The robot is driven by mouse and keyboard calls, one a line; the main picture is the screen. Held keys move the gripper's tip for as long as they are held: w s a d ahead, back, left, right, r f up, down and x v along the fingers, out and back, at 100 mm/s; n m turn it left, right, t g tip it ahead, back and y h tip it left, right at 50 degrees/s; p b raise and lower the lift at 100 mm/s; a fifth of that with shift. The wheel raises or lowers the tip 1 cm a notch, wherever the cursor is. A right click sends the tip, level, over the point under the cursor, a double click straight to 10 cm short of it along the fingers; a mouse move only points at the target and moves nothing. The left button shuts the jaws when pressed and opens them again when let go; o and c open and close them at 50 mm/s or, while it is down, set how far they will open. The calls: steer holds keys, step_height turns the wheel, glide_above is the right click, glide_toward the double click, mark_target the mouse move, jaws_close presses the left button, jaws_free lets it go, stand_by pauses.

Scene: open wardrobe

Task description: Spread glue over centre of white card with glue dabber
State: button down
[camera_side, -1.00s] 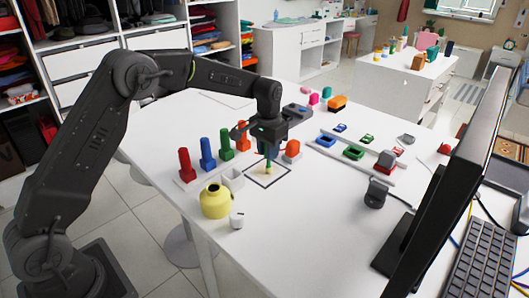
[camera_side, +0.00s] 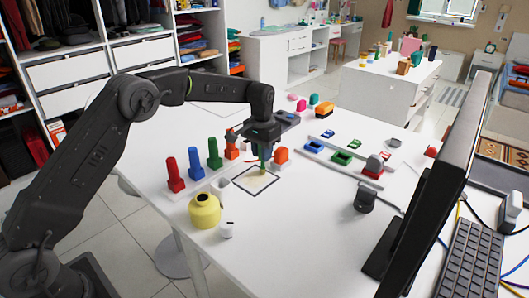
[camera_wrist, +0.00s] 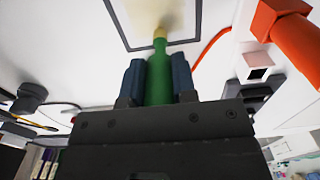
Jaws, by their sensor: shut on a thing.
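The white card (camera_side: 262,187) lies flat on the table inside a dark square outline; part of it also shows at the top of the wrist view (camera_wrist: 188,14). My gripper (camera_side: 263,148) is above the card's far side, shut on the green glue dabber (camera_wrist: 159,78). The dabber points down, and its pale yellow tip (camera_wrist: 160,34) is at or just above the card; I cannot tell if it touches. A pale yellow patch (camera_wrist: 148,12) shows on the card in the wrist view.
A yellow pot (camera_side: 204,211) and a small white container (camera_side: 227,230) stand near the table's front edge. Red (camera_side: 175,176), blue (camera_side: 196,165) and green (camera_side: 214,154) pieces stand left of the card. An orange piece (camera_side: 281,156) is close right of my gripper.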

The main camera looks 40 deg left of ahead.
steer(key=shift+s, duration=3.75)
steer(key=shift+a, duration=0.5)
steer(key=shift+w, duration=3.9)
steer(key=shift+r, duration=0.15)
steer(key=shift+r, duration=2.9)
steer(key=shift+r, duration=0.1)
steer(key=shift+r, duration=1.4)
